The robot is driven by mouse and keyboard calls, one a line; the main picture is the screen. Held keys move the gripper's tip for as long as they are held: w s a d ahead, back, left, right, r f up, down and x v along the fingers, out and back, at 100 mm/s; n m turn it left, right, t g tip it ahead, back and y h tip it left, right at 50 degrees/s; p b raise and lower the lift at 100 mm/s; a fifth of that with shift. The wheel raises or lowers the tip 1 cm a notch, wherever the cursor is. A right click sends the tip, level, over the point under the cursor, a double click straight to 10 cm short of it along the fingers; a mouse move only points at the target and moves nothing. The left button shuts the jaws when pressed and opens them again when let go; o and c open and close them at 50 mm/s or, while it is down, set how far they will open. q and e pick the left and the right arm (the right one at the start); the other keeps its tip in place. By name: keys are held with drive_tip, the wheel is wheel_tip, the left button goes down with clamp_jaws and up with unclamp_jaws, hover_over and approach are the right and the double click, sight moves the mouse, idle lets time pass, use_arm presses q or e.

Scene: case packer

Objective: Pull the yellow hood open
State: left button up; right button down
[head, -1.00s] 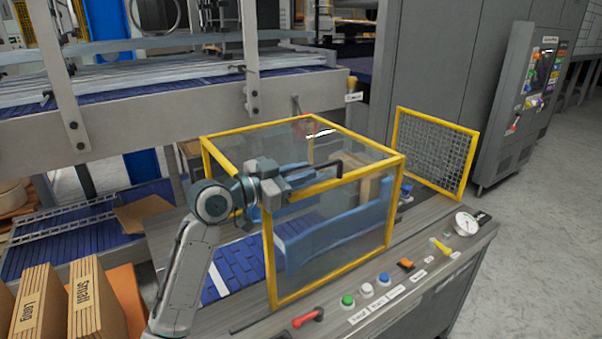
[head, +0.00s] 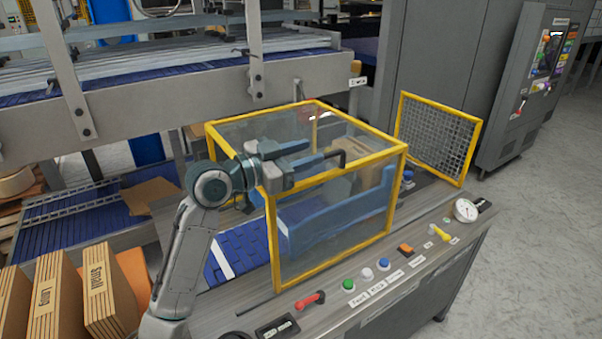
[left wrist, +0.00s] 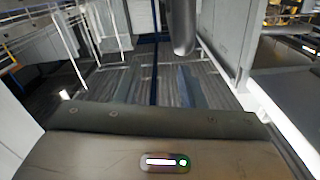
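The yellow hood (head: 331,254) is a clear box with a yellow frame, standing closed over the conveyor on the machine. A black bar handle (head: 341,153) sits on its top near the front edge. My left gripper (head: 316,156) is above the hood's front left top edge, with its fingers pointing right toward the handle. The fingers look spread apart, with nothing clearly held between them. Whether a finger touches the handle cannot be told. The left wrist view shows mostly the gripper's own housing and a blurred background. My right gripper is not in view.
A control panel with a red lever (head: 310,300), buttons and a gauge (head: 466,210) runs along the front. A yellow-framed mesh guard (head: 438,137) stands to the right. Cardboard blanks (head: 103,290) stand at the lower left. A conveyor frame (head: 190,98) crosses behind.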

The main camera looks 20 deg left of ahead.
use_arm(q)
drive_tip(key=s+d+r+p, duration=0.1)
drive_tip(key=s+d+p, duration=0.2)
drive_tip(key=s, duration=0.9)
drive_tip(key=shift+s+d+r, duration=0.15)
drive_tip(key=shift+s+d, duration=0.25)
drive_tip(key=shift+d, duration=0.1)
